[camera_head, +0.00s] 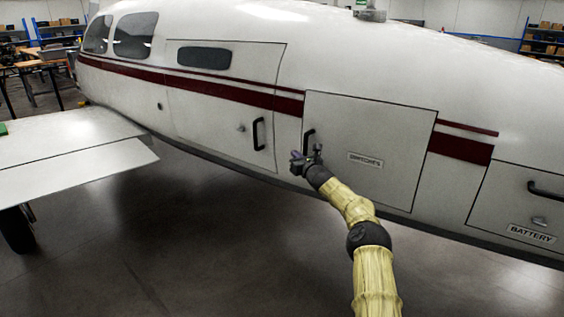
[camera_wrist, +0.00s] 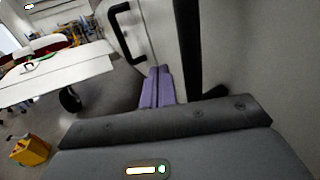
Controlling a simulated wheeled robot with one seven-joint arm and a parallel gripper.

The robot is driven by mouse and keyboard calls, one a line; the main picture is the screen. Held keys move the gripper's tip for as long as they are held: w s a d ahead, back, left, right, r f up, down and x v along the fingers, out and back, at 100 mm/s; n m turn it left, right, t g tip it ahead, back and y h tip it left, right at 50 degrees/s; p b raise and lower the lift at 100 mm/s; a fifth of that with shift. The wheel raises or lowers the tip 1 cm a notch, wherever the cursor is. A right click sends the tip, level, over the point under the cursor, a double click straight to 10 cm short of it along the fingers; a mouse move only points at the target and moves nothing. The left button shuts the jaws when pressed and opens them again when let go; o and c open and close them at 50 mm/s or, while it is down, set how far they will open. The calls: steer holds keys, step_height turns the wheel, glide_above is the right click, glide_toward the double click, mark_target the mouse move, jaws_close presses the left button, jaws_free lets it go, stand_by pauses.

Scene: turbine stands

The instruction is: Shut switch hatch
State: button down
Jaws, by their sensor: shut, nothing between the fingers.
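The switch hatch (camera_head: 375,135) is a white panel with a "SWITCHES" label on the aircraft's side. It looks about flush with the fuselage; a small gap cannot be ruled out. Its black handle (camera_head: 308,139) is at its left edge. My gripper (camera_head: 296,158) is at the hatch's lower left edge, just below the handle. Its purple fingers (camera_wrist: 157,88) are together and empty in the wrist view. A dark upright bar (camera_wrist: 190,45) beside them appears to be the hatch handle. I cannot tell whether the fingers touch the hatch.
A cabin door (camera_head: 220,100) with a black handle (camera_head: 258,134) is left of the hatch. A battery hatch (camera_head: 525,190) is at the right. The wing (camera_head: 70,150) juts out at the left. A yellow box (camera_wrist: 30,150) stands on the floor. Floor below the fuselage is clear.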

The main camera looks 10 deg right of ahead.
steer(key=s+a+b, duration=0.9)
steer(key=a+b, duration=0.2)
steer(key=b, duration=1.6)
steer(key=shift+s, duration=0.4)
steer(key=shift+a, duration=0.1)
